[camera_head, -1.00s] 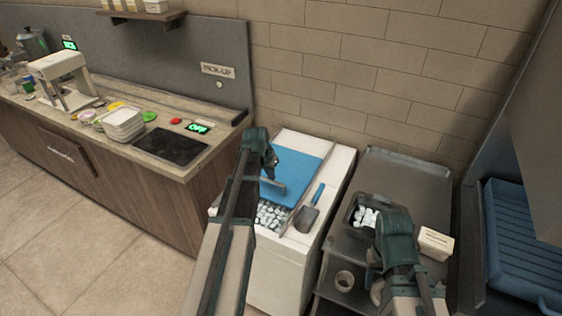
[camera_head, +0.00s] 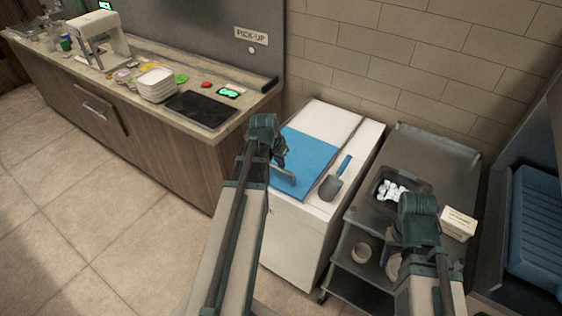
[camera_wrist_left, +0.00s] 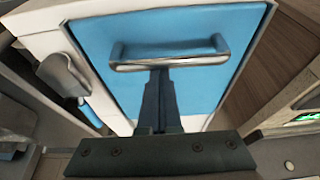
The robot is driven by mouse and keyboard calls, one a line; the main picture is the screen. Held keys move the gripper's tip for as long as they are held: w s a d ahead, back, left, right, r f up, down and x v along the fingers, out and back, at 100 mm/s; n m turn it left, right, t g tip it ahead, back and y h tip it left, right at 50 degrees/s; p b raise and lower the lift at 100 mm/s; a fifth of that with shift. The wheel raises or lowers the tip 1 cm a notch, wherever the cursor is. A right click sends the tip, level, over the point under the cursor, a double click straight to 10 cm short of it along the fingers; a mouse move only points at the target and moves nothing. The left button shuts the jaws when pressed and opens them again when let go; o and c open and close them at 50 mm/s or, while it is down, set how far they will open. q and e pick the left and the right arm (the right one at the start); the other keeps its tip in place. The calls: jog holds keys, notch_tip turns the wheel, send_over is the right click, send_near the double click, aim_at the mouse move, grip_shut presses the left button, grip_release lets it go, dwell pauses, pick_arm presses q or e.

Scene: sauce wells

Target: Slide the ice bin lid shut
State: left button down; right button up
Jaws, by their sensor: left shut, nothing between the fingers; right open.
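The white ice bin (camera_head: 292,235) stands right of the counter. Its blue lid (camera_head: 312,152) lies flat over the opening, reaching the front edge, and no ice shows in the bin. A grey bar handle (camera_head: 284,176) is on the lid near its front; it also shows in the left wrist view (camera_wrist_left: 200,59). My left gripper (camera_head: 281,160) is at the handle, its fingers shut together (camera_wrist_left: 160,80) with nothing between them. The fingertips are at or against the bar; contact is unclear. My right gripper (camera_head: 395,266) is over the cart, mostly hidden by its own wrist.
A grey scoop (camera_head: 333,184) with a blue handle lies on the bin top right of the lid. The metal cart (camera_head: 435,155) on the right holds a tub of ice (camera_head: 389,190) and a white box (camera_head: 459,223). The wooden counter (camera_head: 150,140) stands left.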

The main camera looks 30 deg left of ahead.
pick_arm(q)
jog(key=w, duration=0.2)
jog(key=w+r+p, duration=0.1)
jog(key=w, duration=0.1)
jog(key=shift+w, duration=0.25)
jog(key=p+v, duration=0.9)
jog(key=v, duration=0.1)
jog(key=shift+s, duration=0.3)
jog(key=shift+d+f, duration=0.1)
jog(key=shift+f, duration=0.05)
jog(key=s+d+m+g, duration=0.1)
jog(key=s+d, duration=0.3)
jog(key=d, duration=0.6)
jog(key=s+d+m+g+y, duration=0.1)
jog(key=s+d, duration=0.4)
jog(key=d, duration=0.5)
jog(key=s+d+f+m+g, duration=0.1)
jog(key=s+d, duration=0.4)
jog(key=d, duration=0.5)
jog(key=shift+d+g+y, duration=0.3)
jog(key=shift+d+g, duration=0.05)
jog(key=shift+g, duration=0.35)
